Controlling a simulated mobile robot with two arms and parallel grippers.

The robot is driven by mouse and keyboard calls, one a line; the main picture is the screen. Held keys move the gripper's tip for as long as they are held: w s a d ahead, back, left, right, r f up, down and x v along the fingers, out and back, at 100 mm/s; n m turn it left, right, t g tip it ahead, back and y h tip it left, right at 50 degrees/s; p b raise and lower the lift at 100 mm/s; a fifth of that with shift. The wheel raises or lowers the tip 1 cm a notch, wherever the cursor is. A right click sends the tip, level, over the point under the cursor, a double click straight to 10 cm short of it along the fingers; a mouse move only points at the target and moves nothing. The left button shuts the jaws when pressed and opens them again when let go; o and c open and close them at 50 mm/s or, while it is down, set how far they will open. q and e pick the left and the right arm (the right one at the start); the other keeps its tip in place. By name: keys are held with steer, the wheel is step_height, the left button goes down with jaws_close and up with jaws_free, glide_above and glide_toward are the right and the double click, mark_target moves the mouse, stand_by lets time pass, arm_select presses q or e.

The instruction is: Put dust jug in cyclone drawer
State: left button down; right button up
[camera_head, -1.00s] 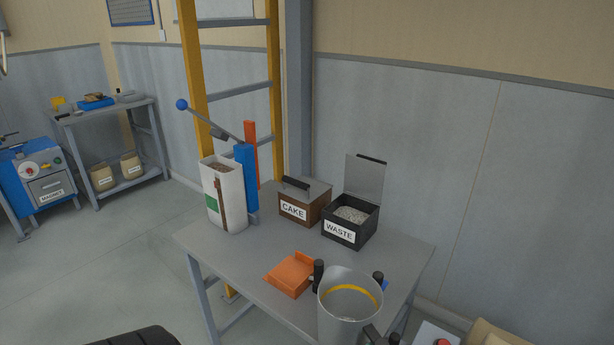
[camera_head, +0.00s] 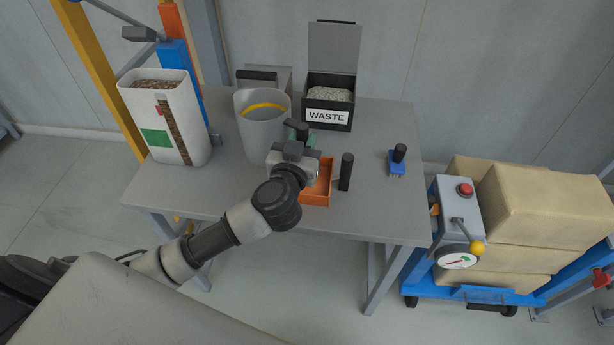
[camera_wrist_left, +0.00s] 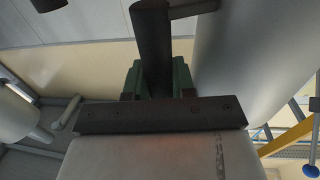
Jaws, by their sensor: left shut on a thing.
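The dust jug (camera_head: 262,138) is a tall grey open vessel with a yellow band inside its rim. In the head view it is upright, in front of the cake box. My left gripper (camera_head: 300,133) is at its right side, shut on its dark handle. In the left wrist view the green fingers (camera_wrist_left: 158,82) close on the dark handle bar (camera_wrist_left: 152,45), with the jug's grey wall (camera_wrist_left: 245,60) to the right. I cannot tell whether its base touches the table. No cyclone drawer can be made out. My right gripper is not in view.
The grey table (camera_head: 375,205) carries an orange tray (camera_head: 318,190), a black upright cylinder (camera_head: 346,170), a blue-based piece (camera_head: 397,163), the open waste box (camera_head: 330,115), the partly hidden cake box (camera_head: 283,76) and a white bin (camera_head: 168,120). A loaded cart (camera_head: 490,285) stands at right.

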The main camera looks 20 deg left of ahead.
arm_select(q)
steer(key=w+r+b, duration=0.1)
steer(key=w, duration=0.4)
arm_select(e)
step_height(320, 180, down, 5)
steer(key=b, duration=0.4)
arm_select(q)
steer(key=shift+y, duration=0.3)
steer(key=s+a+f, duration=0.2)
steer(key=s+f, duration=0.1)
steer(key=s+a+f+b, duration=0.1)
steer(key=s+a+f, duration=0.1)
steer(key=s+f, duration=0.1)
steer(key=s+a+f+b, duration=0.1)
steer(key=s+a+f, duration=0.2)
steer(key=f, duration=0.1)
steer(key=shift+f, duration=0.15)
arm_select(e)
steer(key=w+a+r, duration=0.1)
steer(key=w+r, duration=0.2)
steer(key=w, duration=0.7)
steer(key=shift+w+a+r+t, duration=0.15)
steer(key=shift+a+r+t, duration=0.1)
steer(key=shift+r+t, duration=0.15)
